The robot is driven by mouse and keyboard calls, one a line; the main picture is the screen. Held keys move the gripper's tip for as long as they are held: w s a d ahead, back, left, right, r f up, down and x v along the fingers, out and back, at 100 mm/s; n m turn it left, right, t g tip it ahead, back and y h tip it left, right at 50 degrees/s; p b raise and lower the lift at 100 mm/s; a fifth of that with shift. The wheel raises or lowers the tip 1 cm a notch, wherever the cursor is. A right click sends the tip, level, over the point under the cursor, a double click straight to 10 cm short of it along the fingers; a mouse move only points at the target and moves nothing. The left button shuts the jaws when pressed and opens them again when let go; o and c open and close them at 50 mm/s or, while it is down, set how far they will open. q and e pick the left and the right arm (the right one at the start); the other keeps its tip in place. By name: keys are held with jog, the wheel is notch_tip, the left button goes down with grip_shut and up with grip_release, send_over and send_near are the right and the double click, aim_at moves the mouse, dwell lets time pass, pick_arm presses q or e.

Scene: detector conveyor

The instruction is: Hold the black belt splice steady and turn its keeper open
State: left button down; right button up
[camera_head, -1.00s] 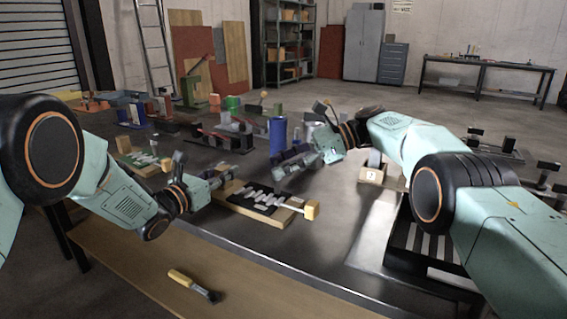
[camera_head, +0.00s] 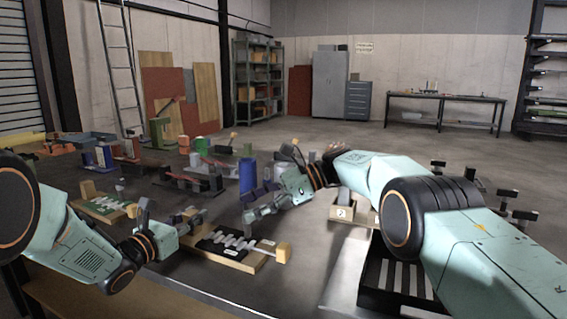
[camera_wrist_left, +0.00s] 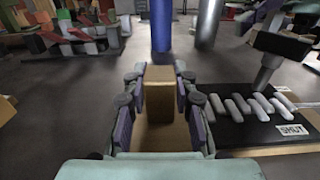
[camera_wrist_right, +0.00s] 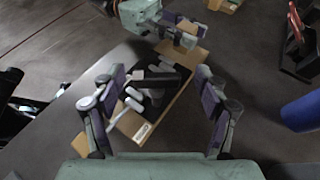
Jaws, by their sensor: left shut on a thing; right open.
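The black belt splice (camera_head: 207,246) lies on a wooden board with pale grey lacing pieces across it. The left wrist view shows its black plate (camera_wrist_left: 238,131) with a label (camera_wrist_left: 291,129) reading SHUT. A dark upright keeper handle with a crossbar (camera_wrist_left: 270,68) stands over the plate there. My left gripper (camera_head: 198,216) is shut on a wooden block (camera_wrist_left: 160,100) at the board's left end. My right gripper (camera_head: 255,211) is open and empty above the board; in the right wrist view the splice and dark handle (camera_wrist_right: 158,78) show between its spread fingers, apart from them.
A second board with a green plate (camera_head: 105,208) lies to the left. A blue cylinder (camera_head: 247,176) stands behind the splice. A small box (camera_head: 345,213) and a dark slotted rack (camera_head: 395,285) are to the right.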

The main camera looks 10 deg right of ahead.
jog(key=shift+m+t, duration=0.3)
jog(key=shift+t, duration=0.1)
jog(key=shift+s, duration=0.15)
